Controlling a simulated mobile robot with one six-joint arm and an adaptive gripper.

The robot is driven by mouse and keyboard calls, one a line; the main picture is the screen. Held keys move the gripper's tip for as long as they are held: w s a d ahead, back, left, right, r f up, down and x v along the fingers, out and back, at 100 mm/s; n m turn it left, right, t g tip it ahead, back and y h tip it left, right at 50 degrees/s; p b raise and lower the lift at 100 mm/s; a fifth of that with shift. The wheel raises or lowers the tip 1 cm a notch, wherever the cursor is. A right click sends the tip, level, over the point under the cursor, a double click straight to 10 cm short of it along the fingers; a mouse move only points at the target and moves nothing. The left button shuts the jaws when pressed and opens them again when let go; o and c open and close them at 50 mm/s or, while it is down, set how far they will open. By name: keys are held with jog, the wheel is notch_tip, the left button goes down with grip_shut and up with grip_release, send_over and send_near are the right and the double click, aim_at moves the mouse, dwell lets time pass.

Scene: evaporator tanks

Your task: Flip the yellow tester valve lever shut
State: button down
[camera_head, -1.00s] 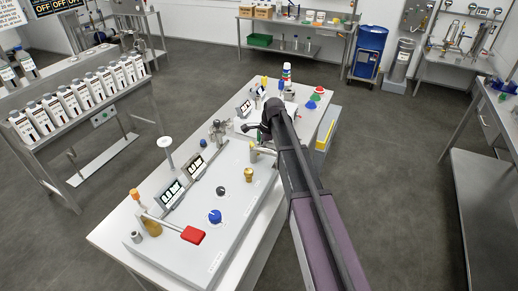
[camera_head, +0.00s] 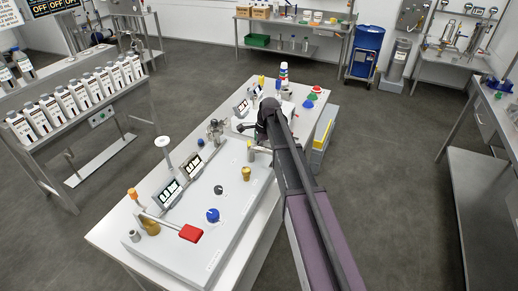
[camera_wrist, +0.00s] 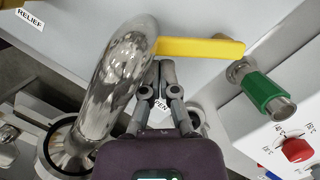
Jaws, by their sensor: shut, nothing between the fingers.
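The yellow lever (camera_wrist: 205,48) lies across the upper middle of the wrist view, roughly level. Its right end is near a metal stem with a green collar (camera_wrist: 266,94). My gripper (camera_wrist: 160,78) is shut and empty, with its fingertips just below the lever's left part in the picture. I cannot tell whether they touch it. A thick shiny curved pipe (camera_wrist: 112,85) stands close on the left of the fingers and overlaps the lever's left end. In the head view my arm's end (camera_head: 268,108) is over the bench, and the yellow lever cannot be made out clearly.
The bench (camera_head: 112,238) carries a grey panel with a red handle (camera_head: 191,233), a blue knob (camera_head: 212,215) and a brass fitting (camera_head: 246,174). A red knob with a dial (camera_wrist: 297,149) is at the wrist view's lower right.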

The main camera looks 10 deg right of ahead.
jog(key=shift+d, duration=0.1)
jog(key=shift+d, duration=0.55)
jog(key=d, duration=0.1)
jog(key=d+r+p, duration=0.1)
jog(key=d, duration=0.1)
jog(key=shift+w+r, duration=0.15)
jog(key=p+v, duration=0.8)
jog(key=shift+r+p, duration=0.3)
jog(key=shift+p, duration=0.05)
jog(key=shift+d, duration=0.1)
jog(key=s+n, duration=0.2)
jog(key=s, duration=0.2)
jog(key=s+a+n+h, duration=0.1)
jog(key=s+n, duration=0.2)
jog(key=s, duration=0.1)
jog(key=s+n, duration=0.3)
jog(key=s, duration=0.2)
jog(key=shift+s+a+f+t, duration=0.1)
jog(key=shift+a+f+t, duration=0.15)
jog(key=shift+a+t, duration=0.05)
jog(key=s+f+n+h+b, duration=0.1)
jog(key=s+f+n+b, duration=0.1)
jog(key=s+n, duration=0.2)
jog(key=s+f+n+b, duration=0.3)
jog(key=s+n, duration=0.1)
jog(key=s, duration=0.5)
jog(key=shift+s+a+f+h, duration=0.15)
jog(key=shift+s+f+h, duration=0.05)
jog(key=shift+s+h, duration=0.2)
